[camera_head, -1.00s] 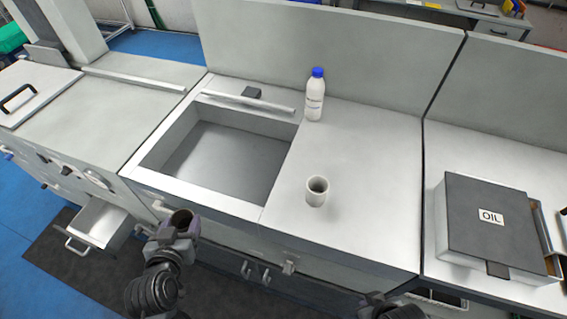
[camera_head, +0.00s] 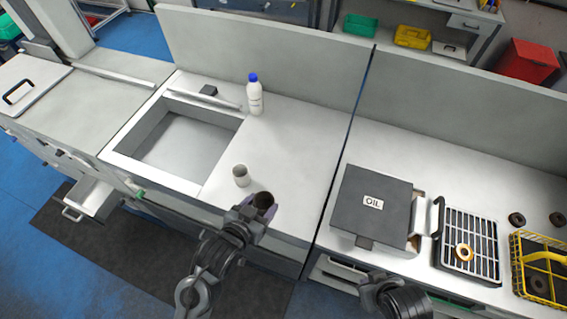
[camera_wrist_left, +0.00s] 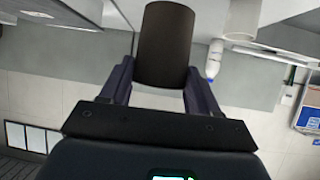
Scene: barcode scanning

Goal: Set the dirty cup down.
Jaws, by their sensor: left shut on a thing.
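My left gripper (camera_head: 257,211) is shut on a dark brown cup (camera_head: 263,199), the dirty one. In the head view it appears over the counter's front strip, just right of and nearer than a pale cup (camera_head: 241,176). In the left wrist view the brown cup (camera_wrist_left: 165,45) sits between the two fingers (camera_wrist_left: 158,88). I cannot tell its exact height above the counter. The pale cup stands upright on the counter (camera_head: 290,150) right of the sink. My right gripper (camera_head: 368,284) shows at the bottom; its jaws are not clear.
A white bottle with a blue cap (camera_head: 255,97) stands behind the cups. The sink (camera_head: 185,145) is on the left. The OIL box (camera_head: 372,205), a grill rack (camera_head: 468,240) and a yellow basket (camera_head: 540,265) are on the right counter. The counter right of the pale cup is clear.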

